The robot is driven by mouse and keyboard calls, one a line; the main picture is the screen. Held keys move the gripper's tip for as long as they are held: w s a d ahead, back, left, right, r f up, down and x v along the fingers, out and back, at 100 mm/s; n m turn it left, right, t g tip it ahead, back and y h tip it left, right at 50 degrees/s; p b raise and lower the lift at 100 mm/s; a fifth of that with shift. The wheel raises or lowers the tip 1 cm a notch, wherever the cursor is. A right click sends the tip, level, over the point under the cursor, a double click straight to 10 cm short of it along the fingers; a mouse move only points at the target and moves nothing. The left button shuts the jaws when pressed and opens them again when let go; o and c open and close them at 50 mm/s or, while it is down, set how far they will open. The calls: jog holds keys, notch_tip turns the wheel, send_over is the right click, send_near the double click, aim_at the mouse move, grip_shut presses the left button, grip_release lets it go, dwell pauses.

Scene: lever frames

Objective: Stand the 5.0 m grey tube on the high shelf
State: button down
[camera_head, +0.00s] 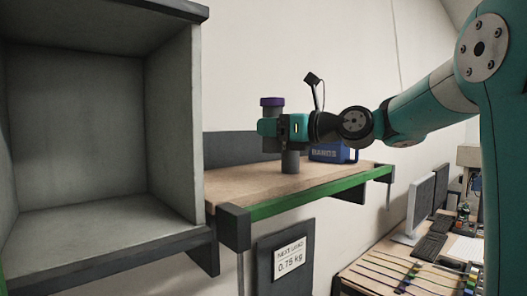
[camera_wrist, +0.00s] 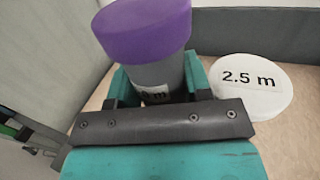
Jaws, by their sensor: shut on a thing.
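My gripper (camera_head: 268,127) is shut on a grey tube with a purple cap (camera_head: 272,101). The tube also shows in the wrist view (camera_wrist: 158,73), upright between the jaws; its label is partly hidden, with "0 m" legible. Its lower end appears above the wooden shelf board (camera_head: 235,188), though the contact is unclear. A second grey cylinder (camera_head: 290,161) stands on the board, its top hidden by my gripper. A white disc marked "2.5 m" (camera_wrist: 249,86), beside the held tube in the wrist view, may be that cylinder's top.
A blue case (camera_head: 330,153) stands on the board behind my wrist. A grey open cabinet (camera_head: 172,130) borders the board at left. A dark back panel (camera_head: 232,149) stands behind. A 0.75 kg sign (camera_head: 289,258) hangs below. A desk with monitors (camera_head: 420,206) is lower right.

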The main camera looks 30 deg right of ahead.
aim_at(269, 152)
jog(key=shift+w+f, duration=0.1)
jog(key=shift+f, duration=0.6)
notch_tip(269, 152, down, 4)
jog(key=b, duration=0.2)
jog(key=shift+f+b, duration=0.15)
jog(key=shift+b, duration=0.25)
jog(key=shift+w+a, duration=0.2)
jog(key=shift+w, duration=0.25)
jog(key=shift+s+d+r, duration=0.15)
jog(key=shift+s+r, duration=0.05)
jog(key=shift+w+f, duration=0.1)
jog(key=shift+f, duration=0.05)
jog(key=c, duration=0.8)
grip_release()
jog(key=shift+c, duration=0.2)
